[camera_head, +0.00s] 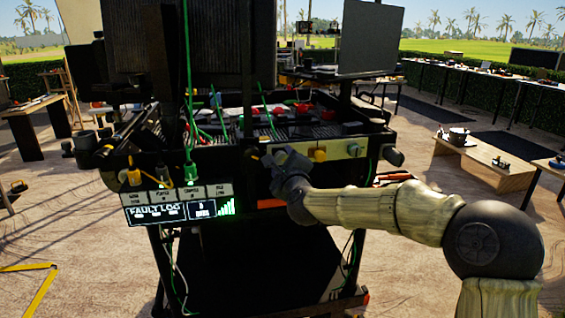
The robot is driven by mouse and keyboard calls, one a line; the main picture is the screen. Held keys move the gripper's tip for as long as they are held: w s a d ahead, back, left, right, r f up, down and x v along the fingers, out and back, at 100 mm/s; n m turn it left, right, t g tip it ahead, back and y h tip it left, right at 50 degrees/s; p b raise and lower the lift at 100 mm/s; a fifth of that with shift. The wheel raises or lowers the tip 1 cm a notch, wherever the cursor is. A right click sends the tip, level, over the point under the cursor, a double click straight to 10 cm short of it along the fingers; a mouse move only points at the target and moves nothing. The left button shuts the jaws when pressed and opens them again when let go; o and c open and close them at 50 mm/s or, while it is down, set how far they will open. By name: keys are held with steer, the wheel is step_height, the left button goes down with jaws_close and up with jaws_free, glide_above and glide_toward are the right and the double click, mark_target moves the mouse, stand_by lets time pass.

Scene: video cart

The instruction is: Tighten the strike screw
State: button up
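The video cart (225,160) stands in front of me, dark, with a panel of plugs and knobs along its front edge. My arm reaches in from the right, and my gripper (268,160) is at this front edge, right of the cart's middle. The fingers are small and dark against the cart, so I cannot tell whether they are open or shut, or touching anything. I cannot make out the strike screw; it may be hidden or too small. A yellow knob (319,154) sits on the pale strip just right of my gripper.
A lit display reading "FAULT LOG" (155,212) is on the cart's front left. Green cables (188,80) hang down the front. Dark monitors (205,45) rise above. A low wooden bench (487,165) stands right.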

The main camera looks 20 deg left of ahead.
steer(key=shift+r, duration=0.15)
steer(key=shift+s+d, duration=0.35)
steer(key=shift+s, duration=0.2)
steer(key=v, duration=1.6)
steer(key=shift+p, duration=0.4)
steer(key=shift+s, duration=0.1)
